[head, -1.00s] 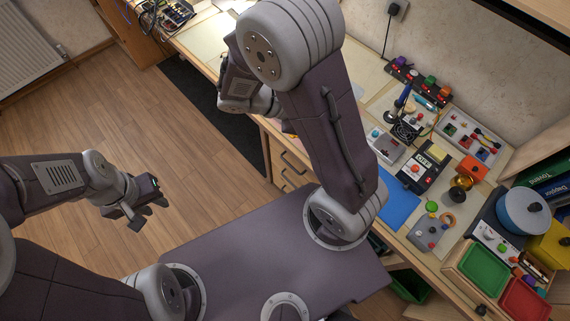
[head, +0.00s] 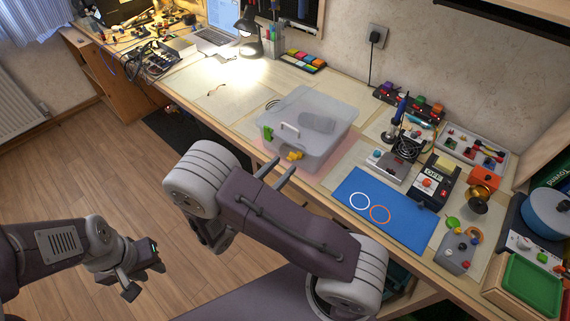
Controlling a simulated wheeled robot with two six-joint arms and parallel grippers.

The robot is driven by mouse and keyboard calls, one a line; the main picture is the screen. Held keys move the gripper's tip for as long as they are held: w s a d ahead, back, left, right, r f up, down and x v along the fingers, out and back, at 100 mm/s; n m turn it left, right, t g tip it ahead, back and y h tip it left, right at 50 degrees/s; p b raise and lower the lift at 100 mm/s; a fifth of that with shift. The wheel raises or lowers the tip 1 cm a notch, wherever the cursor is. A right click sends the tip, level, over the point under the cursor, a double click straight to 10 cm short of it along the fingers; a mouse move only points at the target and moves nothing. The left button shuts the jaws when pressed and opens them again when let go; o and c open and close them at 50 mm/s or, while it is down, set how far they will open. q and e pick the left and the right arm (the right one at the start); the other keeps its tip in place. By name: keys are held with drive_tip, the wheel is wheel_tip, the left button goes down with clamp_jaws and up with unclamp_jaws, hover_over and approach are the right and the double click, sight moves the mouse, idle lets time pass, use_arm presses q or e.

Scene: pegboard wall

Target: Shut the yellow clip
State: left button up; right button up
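A clear plastic box (head: 325,112) with a lid stands on the bench. A yellow clip (head: 294,155) is on its front side, low and sticking outward; its exact angle is too small to tell. A green clip (head: 267,132) is at the box's left end. My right gripper (head: 278,171) is in front of the box, just below and left of the yellow clip. Its two fingers are apart with nothing between them, and I see no contact with the clip. My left gripper (head: 146,279) is over the floor at lower left, fingers apart and empty, far from the box.
A blue mat (head: 385,226) with two rings lies right of the box. The bench left of the box is mostly clear.

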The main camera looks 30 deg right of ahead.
sight(293, 156)
drive_tip(key=shift+x, duration=1)
clamp_jaws()
drive_tip(key=d+r+g+y+p, duration=0.1)
drive_tip(key=y+p, duration=0.1)
drive_tip(key=p, duration=0.2)
drive_tip(key=w+d+r+g+y+p, duration=0.1)
drive_tip(key=y+p, duration=0.1)
drive_tip(key=p, duration=0.3)
drive_tip(key=d+r+g+y+p, duration=0.1)
drive_tip(key=r+y+p, duration=0.1)
drive_tip(key=p, duration=0.3)
drive_tip(key=shift+w+d+g+y, duration=0.2)
drive_tip(key=shift+w+g+y, duration=0.1)
drive_tip(key=shift+w, duration=0.05)
drive_tip(key=shift+w+d+g+y+p, duration=0.3)
drive_tip(key=shift+d+g+y+p, duration=0.3)
drive_tip(key=shift+y+p, duration=0.5)
